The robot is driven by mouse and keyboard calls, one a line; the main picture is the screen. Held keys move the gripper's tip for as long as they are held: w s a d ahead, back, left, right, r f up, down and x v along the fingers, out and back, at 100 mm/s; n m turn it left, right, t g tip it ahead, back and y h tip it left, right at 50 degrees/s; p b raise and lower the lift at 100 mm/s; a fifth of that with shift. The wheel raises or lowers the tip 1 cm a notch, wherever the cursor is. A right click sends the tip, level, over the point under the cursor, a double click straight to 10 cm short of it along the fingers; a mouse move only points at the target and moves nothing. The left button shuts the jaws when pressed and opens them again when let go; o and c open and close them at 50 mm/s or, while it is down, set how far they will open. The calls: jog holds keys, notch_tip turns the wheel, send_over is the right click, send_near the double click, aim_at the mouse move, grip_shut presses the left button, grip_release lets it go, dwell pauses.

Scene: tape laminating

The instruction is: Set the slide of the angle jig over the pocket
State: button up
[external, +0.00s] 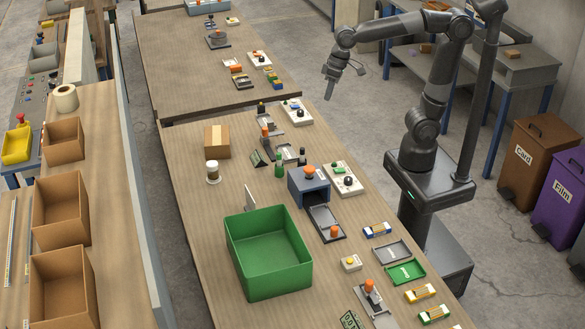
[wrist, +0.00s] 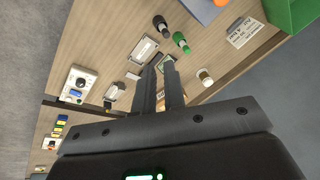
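My gripper (external: 330,94) hangs from the raised arm, above the right edge of the long table in the external view. In the wrist view its two dark fingers (wrist: 160,68) stand apart with a narrow gap and nothing seen between them. No label names the angle jig. A grey metal fixture with an orange knob (external: 265,134) stands mid-table, beside a small dark display (external: 258,158). A grey framed plate (external: 290,154) lies near it and shows in the wrist view (wrist: 143,51). A similar orange-knobbed fixture (external: 370,292) is at the near end. I cannot make out slide or pocket.
A green bin (external: 238,262) and a blue-grey press (external: 308,186) stand on the nearer table.

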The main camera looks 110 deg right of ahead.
aim_at(273, 134)
jog(key=w+d+m, duration=0.1)
jog(key=w+d, duration=0.1)
jog(key=w+d+m, duration=0.1)
jog(key=w+d, duration=0.1)
jog(key=w+d+m+g, duration=0.1)
jog(key=w+d, duration=0.1)
jog(key=d, duration=0.1)
jog(key=shift+w+f+m+y, duration=0.3)
jog(key=shift+w+f+m, duration=0.05)
jog(key=shift+w+m, duration=0.05)
grip_shut()
jog(key=w+d+f+m+y, duration=0.1)
jog(key=w+d+f+m, duration=0.1)
jog(key=d, duration=0.6)
jog(key=w+d+f+m+g+y, duration=0.1)
jog(key=w+d+f+m, duration=0.2)
jog(key=d+f, duration=0.3)
jog(key=w+d+f+m+y, duration=0.1)
jog(key=w+d+f+m, duration=0.2)
jog(key=d, duration=0.7)
jog(key=shift+w+d+f+m, duration=0.15)
jog(key=shift+w+f+m, duration=0.1)
jog(key=shift+f+m, duration=0.5)
